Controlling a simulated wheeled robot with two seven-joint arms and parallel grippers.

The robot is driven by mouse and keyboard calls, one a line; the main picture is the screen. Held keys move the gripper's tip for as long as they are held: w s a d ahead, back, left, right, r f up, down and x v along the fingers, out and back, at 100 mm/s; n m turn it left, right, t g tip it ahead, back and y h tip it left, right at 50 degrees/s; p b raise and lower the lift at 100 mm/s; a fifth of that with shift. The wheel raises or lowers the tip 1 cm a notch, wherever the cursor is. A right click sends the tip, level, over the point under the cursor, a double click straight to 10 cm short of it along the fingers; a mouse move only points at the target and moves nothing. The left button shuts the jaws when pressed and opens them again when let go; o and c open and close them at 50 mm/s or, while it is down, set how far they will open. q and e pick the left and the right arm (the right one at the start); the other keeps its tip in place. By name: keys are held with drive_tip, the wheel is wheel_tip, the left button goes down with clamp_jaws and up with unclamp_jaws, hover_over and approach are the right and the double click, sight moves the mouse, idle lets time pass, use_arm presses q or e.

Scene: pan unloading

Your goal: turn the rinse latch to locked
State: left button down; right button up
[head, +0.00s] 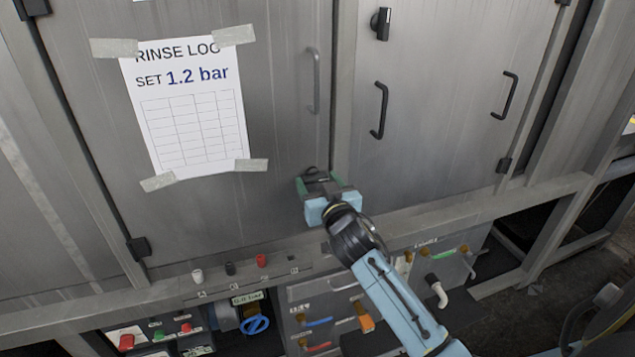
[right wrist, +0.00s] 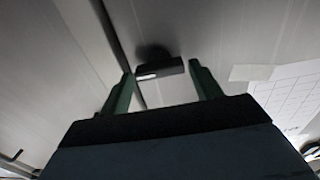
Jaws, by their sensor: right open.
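A small black latch (head: 310,172) sits low on the grey door with the rinse log sheet, close to the door's right edge. In the right wrist view the latch (right wrist: 160,68) shows as a dark bar on a round base, with a pale mark near its left end. The bar lies roughly crosswise between the two green fingers. My right gripper (head: 319,182) is open in front of the latch and partly hides it in the head view. A gap shows at each side of the bar, and I cannot tell any contact. My left gripper is out of view.
The taped rinse log (head: 190,105) hangs on the left door. Another black latch (head: 381,22) and a curved handle (head: 380,110) are on the door to the right.

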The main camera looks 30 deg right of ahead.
drive_tip(key=shift+w+d, duration=0.1)
drive_tip(key=shift+w, duration=0.35)
drive_tip(key=c, duration=0.7)
